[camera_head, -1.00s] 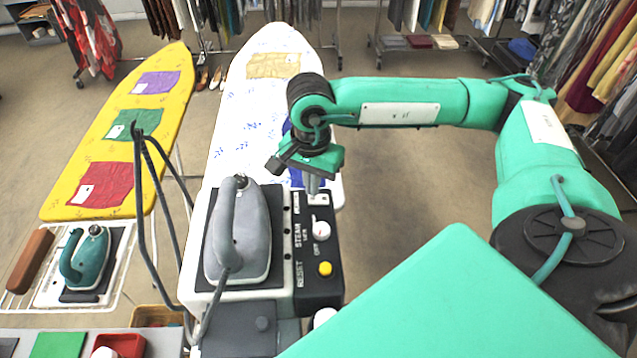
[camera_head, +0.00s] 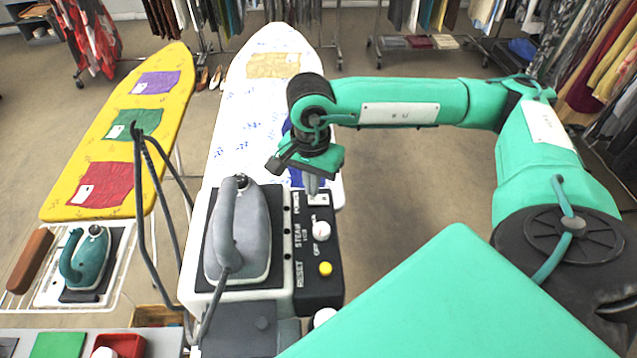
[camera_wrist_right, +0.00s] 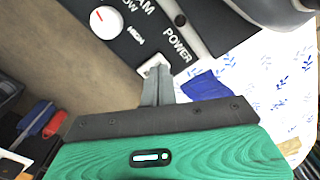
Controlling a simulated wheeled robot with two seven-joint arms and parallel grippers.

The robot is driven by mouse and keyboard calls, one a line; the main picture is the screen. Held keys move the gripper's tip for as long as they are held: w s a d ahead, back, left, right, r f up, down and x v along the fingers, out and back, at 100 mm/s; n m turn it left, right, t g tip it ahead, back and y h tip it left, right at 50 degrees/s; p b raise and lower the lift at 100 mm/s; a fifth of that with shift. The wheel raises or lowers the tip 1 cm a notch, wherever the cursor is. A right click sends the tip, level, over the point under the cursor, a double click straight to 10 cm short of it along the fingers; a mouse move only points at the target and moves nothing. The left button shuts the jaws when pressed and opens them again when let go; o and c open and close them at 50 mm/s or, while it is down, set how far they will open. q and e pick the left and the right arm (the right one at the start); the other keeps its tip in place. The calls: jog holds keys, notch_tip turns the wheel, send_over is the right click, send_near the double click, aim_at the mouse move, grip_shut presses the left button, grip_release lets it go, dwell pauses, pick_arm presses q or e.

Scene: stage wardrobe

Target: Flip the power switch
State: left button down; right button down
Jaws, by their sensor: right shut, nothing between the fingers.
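The power switch (camera_head: 319,199) is a small white rocker at the far end of the black control panel (camera_head: 318,285), beside the word POWER. It also shows in the right wrist view (camera_wrist_right: 152,67), partly hidden by the fingertips. My right gripper (camera_head: 312,190) is shut and empty, pointing down at the switch. In the right wrist view its fingertips (camera_wrist_right: 157,75) are at the switch; I cannot tell whether they touch it. Which way the rocker is tipped is hidden. My left gripper is not in view.
On the panel are a white steam dial (camera_head: 321,231) and a yellow reset button (camera_head: 325,268). A grey iron (camera_head: 243,235) rests left of the panel. A white ironing board (camera_head: 240,110) lies behind, and a yellow board (camera_head: 105,185) stands left. Floor right of the panel is clear.

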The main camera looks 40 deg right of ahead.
jog(key=shift+f+b, duration=1.05)
jog(key=shift+b, duration=0.1)
dwell(0.9)
jog(key=shift+r, duration=0.15)
jog(key=shift+r+p, duration=0.3)
jog(key=shift+r, duration=0.2)
jog(key=shift+r+p, duration=1)
jog(key=shift+r, duration=1.95)
